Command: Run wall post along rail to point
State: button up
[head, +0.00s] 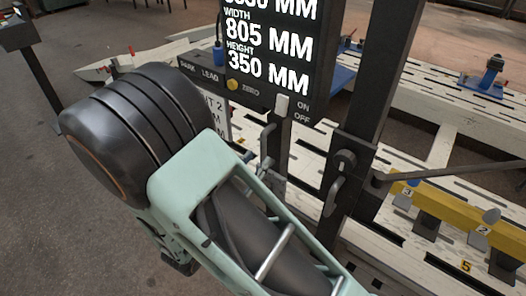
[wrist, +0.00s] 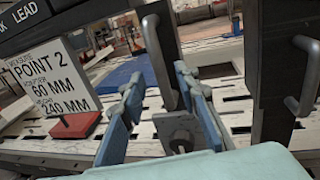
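Two dark upright posts with handles stand on the slotted bench: a left post (head: 274,165) under the display and a taller right post (head: 375,90). I cannot tell which is the wall post. In the wrist view, the left post's grey handle (wrist: 158,60) lies between the blue fingers of my gripper (wrist: 158,74), which stand apart on either side. Contact is not clear. The right post's handle (wrist: 304,75) is further right. A white card reading "POINT 2" (wrist: 42,78) stands on a red base (wrist: 78,124). My arm hides my gripper in the head view.
A black display (head: 268,50) reads width 805 MM and height 350 MM. A yellow beam (head: 455,238) with numbered marks lies at right, with dark blocks below it. A thin dark rod (head: 450,172) runs right from the tall post. Blue fixtures (head: 484,85) stand behind.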

aim_at(262, 153)
jog(key=x, duration=0.5)
jog(key=shift+w, duration=0.1)
grip_shut()
